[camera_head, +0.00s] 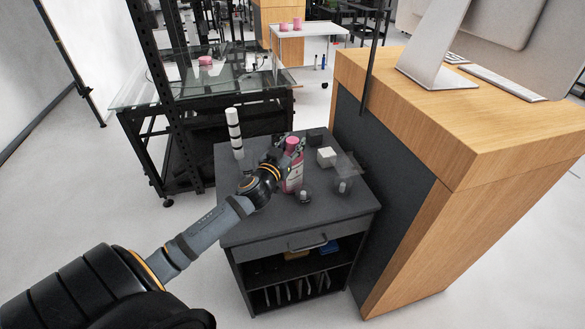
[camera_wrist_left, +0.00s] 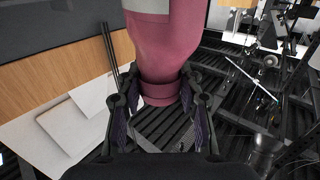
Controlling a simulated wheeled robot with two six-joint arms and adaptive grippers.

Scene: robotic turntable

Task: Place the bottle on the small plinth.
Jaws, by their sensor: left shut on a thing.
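The pink bottle (camera_head: 293,180), with a pale label and pink cap, is upright over the dark cabinet top in the head view. My left gripper (camera_head: 288,148) is shut on its upper part, near the cap. In the left wrist view, the bottle (camera_wrist_left: 165,45) fills the upper middle, and the fingers of my left gripper (camera_wrist_left: 160,100) lie on both sides of its neck. I cannot tell whether its base touches the cabinet. A small white block (camera_head: 326,156) stands right of the bottle; I cannot tell whether it is the plinth. My right gripper is not in view.
The cabinet top (camera_head: 245,228) also holds a black-and-white striped column (camera_head: 235,133), a dark block (camera_head: 317,136), a small round dark item (camera_head: 304,194) and a clear piece (camera_head: 345,165). A tall wooden counter (camera_head: 465,130) borders the right side. The cabinet's front left is clear.

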